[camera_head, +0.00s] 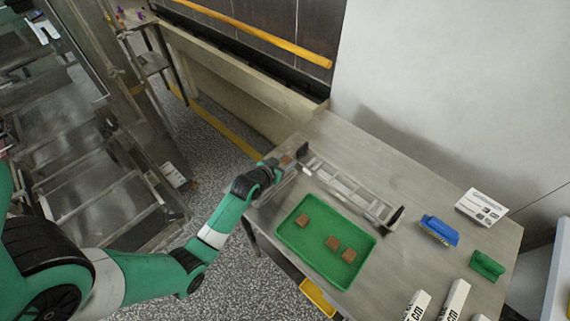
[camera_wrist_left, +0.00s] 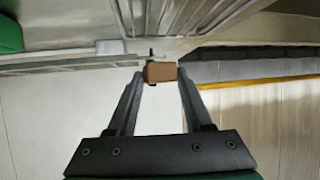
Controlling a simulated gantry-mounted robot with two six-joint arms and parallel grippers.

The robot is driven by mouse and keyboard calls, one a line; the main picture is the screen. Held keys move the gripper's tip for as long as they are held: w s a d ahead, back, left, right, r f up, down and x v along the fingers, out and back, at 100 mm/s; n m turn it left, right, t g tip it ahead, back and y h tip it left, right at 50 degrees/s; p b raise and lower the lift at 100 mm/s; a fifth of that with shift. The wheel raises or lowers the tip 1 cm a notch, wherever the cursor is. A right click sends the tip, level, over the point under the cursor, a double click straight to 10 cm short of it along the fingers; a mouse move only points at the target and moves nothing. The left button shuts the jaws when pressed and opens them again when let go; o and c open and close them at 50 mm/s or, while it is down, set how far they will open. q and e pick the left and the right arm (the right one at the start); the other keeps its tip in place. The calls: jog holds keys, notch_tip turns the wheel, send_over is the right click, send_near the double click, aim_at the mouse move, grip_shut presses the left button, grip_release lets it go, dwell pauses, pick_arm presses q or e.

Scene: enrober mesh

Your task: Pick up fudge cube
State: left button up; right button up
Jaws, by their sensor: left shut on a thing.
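My left gripper (camera_wrist_left: 160,80) is shut on a brown fudge cube (camera_wrist_left: 160,72), which sits between its fingertips in the left wrist view. In the head view this gripper (camera_head: 287,165) is at the left end of the metal mesh rack (camera_head: 345,190), above the table's far left edge, and the held cube (camera_head: 286,160) shows small at its tip. Three more fudge cubes lie in the green tray (camera_head: 290,254): one at the left (camera_head: 303,221), and two close together at the right (camera_head: 333,243) and (camera_head: 348,255). My right gripper is not in view.
The steel table (camera_head: 410,165) is bare behind the rack. A yellow bin (camera_head: 317,298) is below the front edge.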

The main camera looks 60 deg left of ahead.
pick_arm(q)
jog(key=s+d+r+p, duration=0.4)
jog(key=d+r, duration=0.5)
jog(key=d, duration=0.4)
jog(key=shift+s+r+p, duration=0.2)
jog(key=shift+s+p, duration=0.1)
jog(key=shift+s, duration=0.1)
